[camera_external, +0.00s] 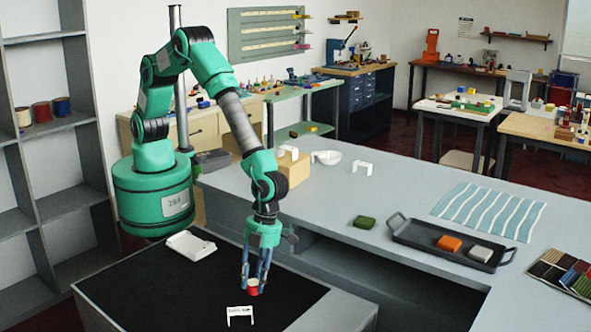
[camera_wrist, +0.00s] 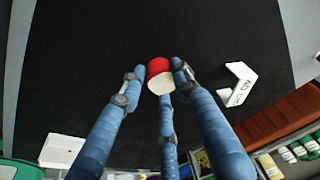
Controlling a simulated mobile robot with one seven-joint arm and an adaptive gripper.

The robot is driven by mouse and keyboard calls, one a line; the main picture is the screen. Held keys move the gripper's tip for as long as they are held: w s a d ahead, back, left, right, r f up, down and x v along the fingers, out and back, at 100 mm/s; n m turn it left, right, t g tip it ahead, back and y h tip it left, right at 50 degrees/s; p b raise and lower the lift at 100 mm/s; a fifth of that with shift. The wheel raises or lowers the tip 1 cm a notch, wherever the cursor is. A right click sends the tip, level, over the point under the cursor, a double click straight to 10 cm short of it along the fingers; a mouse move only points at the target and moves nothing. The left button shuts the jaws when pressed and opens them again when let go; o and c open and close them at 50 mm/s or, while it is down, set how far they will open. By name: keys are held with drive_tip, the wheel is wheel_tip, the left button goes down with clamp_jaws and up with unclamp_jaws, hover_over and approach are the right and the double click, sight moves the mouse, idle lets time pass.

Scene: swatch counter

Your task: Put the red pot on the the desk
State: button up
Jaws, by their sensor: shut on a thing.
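A small red pot with a pale end (camera_external: 253,287) is between the fingertips of my gripper (camera_external: 256,279), low over the black-topped surface (camera_external: 170,290) at the front. My gripper is shut on the pot. In the wrist view the pot (camera_wrist: 158,66) shows its red side and pale end, with blue fingers around it. I cannot tell whether the pot touches the black top. The long grey desk (camera_external: 320,205) stands behind and to the right.
On the black top are a white bracket (camera_external: 240,315) near the pot and a white tray (camera_external: 190,246) farther back. On the grey desk are a green block (camera_external: 364,222), a dark tray (camera_external: 420,239) with two blocks, and a striped cloth (camera_external: 488,210). Its middle is clear.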

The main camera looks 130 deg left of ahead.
idle(0.3)
drive_tip(key=o, duration=1.2)
drive_tip(key=shift+f, duration=0.1)
drive_tip(key=shift+c, duration=0.2)
drive_tip(key=p+v, duration=0.2)
drive_tip(key=v, duration=1)
drive_tip(key=shift+r, duration=0.2)
